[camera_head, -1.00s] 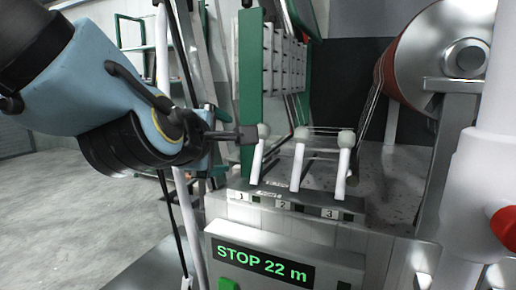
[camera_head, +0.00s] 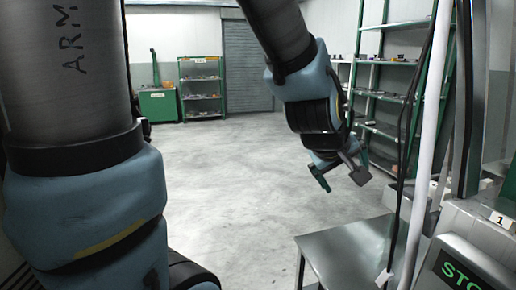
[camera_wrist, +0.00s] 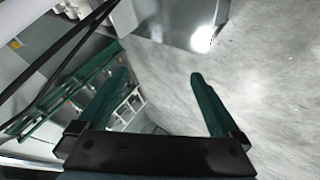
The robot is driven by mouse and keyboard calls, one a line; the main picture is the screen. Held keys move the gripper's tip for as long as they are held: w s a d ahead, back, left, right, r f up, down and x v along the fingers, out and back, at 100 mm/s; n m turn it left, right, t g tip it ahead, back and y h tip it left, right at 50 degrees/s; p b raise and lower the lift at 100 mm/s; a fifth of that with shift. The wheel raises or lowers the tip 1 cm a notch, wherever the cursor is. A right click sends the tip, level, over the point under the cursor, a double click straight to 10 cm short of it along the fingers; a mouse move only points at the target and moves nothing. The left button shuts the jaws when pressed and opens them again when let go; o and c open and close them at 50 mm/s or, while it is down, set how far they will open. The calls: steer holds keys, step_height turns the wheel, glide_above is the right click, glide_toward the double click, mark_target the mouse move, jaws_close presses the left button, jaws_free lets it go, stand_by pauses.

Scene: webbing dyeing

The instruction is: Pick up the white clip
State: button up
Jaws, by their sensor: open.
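I cannot make out a white clip in either current view. My gripper (camera_head: 342,181) hangs in the air in the head view, over the floor and above the far left part of a bare metal table. Its two green fingers are apart with nothing between them. In the wrist view the open gripper (camera_wrist: 157,85) shows grey floor and part of a shelf beyond the fingers.
The metal table (camera_head: 345,247) has an empty top. A white pole (camera_head: 427,130) and dark cables stand right of my gripper, beside the machine display (camera_head: 462,268). Green shelves (camera_head: 385,95) with small items stand behind. The floor (camera_head: 220,180) is clear.

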steer(key=w+a+f+m+g+y, duration=0.1)
steer(key=a+f, duration=0.3)
steer(key=a, duration=0.6)
steer(key=w+a+f+m+g+y, duration=0.1)
steer(key=a+f+y, duration=0.3)
steer(key=a, duration=0.7)
steer(key=shift+w+f+g, duration=0.25)
steer(key=shift+w+g, duration=0.25)
steer(key=shift+g, duration=0.2)
steer(key=shift+m+g+y, duration=0.5)
steer(key=shift+g, duration=0.2)
steer(key=a, duration=0.2)
steer(key=s+a+f, duration=0.1)
steer(key=s+a, duration=0.1)
steer(key=a, duration=0.1)
steer(key=shift+a+f, duration=0.25)
steer(key=shift+a, duration=0.05)
steer(key=shift+c, duration=1.2)
